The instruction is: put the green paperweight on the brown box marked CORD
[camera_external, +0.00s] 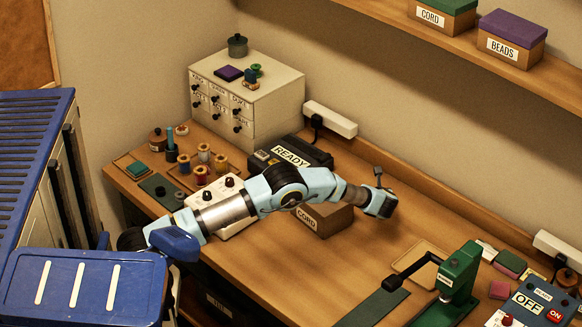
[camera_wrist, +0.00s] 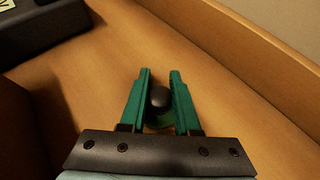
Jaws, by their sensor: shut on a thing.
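My gripper (camera_wrist: 160,88) has green fingers, shut on the green paperweight (camera_wrist: 158,122). In the wrist view the paperweight's dark round knob shows between the fingers, with a bit of green base below it; the rest is hidden. In the external view my gripper (camera_external: 382,205) is above the table, to the right of the brown box marked CORD (camera_external: 322,222), and the paperweight cannot be made out. The box stands on the table, its top partly covered by my arm. A dark brown shape at the wrist view's left edge may be this box.
A black READY case (camera_external: 310,153) stands behind the box; its corner shows in the wrist view (camera_wrist: 38,28). Another CORD box with a green lid (camera_external: 440,14) is on the shelf. A green press (camera_external: 455,275) stands at front right. Bare table lies around my gripper.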

